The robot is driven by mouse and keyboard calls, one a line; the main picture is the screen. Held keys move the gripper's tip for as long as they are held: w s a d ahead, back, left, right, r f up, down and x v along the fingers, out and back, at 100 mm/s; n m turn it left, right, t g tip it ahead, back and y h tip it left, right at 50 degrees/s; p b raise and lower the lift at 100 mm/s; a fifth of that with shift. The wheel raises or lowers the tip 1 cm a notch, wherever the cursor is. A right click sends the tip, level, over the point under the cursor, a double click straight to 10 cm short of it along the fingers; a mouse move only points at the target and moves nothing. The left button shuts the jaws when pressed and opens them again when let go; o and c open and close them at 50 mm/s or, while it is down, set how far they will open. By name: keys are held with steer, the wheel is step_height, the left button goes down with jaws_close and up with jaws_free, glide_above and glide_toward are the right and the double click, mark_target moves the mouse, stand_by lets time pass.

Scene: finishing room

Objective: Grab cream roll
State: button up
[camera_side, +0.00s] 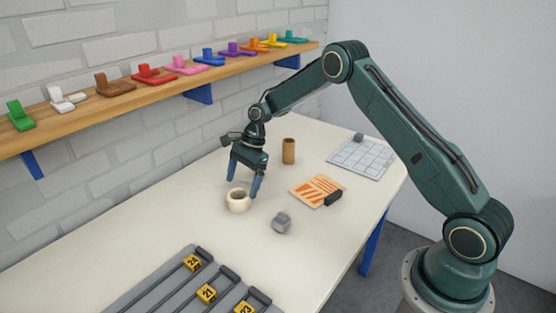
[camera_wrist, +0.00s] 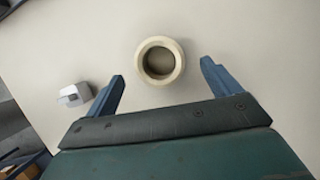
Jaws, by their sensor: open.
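The cream roll (camera_side: 238,201) is a short ring with a hollow core, standing on end on the white table. In the wrist view the roll (camera_wrist: 160,42) shows from above, its round hole facing me. My gripper (camera_side: 243,188) is open, with its blue fingers pointing down close to the roll in the side view. In the wrist view the fingertips of my gripper (camera_wrist: 162,70) lie to either side of the roll's lower edge, with gaps on both sides. Nothing is between the fingers that I can see held.
A grey block (camera_side: 281,222) sits right of the roll. Behind are a brown cylinder (camera_side: 289,151), an orange-striped sheet (camera_side: 313,190) with a dark block (camera_side: 333,198), and a gridded board (camera_side: 362,158). A slotted grey rack (camera_side: 170,283) with yellow number tags is in front.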

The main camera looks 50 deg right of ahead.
mark_target(239, 196)
steer(key=shift+f, duration=0.1)
steer(key=shift+x, duration=2.5)
steer(key=shift+c, duration=0.2)
steer(key=c, duration=1)
